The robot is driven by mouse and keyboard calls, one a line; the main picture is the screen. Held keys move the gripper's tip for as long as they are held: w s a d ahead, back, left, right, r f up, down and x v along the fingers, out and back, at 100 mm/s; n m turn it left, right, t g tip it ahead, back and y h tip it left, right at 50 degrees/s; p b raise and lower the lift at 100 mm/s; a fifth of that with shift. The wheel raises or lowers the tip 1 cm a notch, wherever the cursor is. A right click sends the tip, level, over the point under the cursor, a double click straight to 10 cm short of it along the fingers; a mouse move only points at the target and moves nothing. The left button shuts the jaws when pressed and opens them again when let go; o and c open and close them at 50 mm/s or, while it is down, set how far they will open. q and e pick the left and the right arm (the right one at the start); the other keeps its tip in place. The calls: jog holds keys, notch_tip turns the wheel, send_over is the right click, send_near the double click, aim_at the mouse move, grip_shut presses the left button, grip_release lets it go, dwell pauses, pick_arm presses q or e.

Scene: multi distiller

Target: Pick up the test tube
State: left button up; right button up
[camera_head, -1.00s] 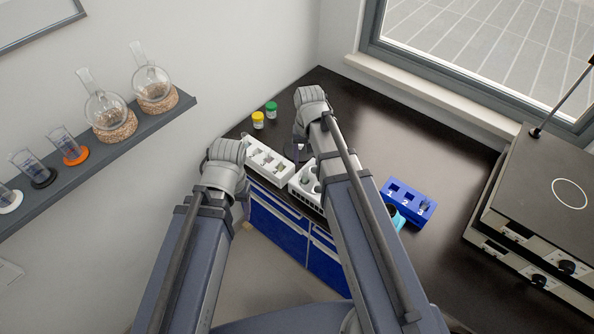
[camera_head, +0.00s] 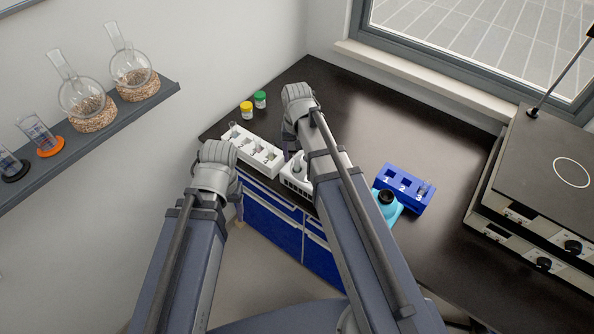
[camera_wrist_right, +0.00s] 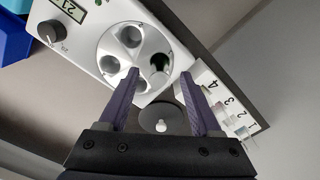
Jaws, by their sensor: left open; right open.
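In the right wrist view my right gripper (camera_wrist_right: 160,73) is open, its two purple fingers over a white device with several round wells (camera_wrist_right: 113,37). What looks like a tube top (camera_wrist_right: 160,62) shows in one well, between the fingertips; nothing is gripped. In the head view this device (camera_head: 297,178) is partly hidden by my right arm, and my right gripper (camera_head: 289,130) hangs below its wrist. My left gripper (camera_head: 238,190) is mostly hidden by its wrist, left of the device.
A white numbered rack (camera_head: 257,152) stands beside the device, also in the right wrist view (camera_wrist_right: 213,95). A blue rack (camera_head: 405,190) holds a clear tube at slot 3. A teal object (camera_head: 388,203) stands beside it.

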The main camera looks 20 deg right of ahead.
notch_tip(320, 180, down, 2)
jog(key=shift+f+b, duration=0.1)
jog(key=shift+b, duration=0.5)
grip_shut()
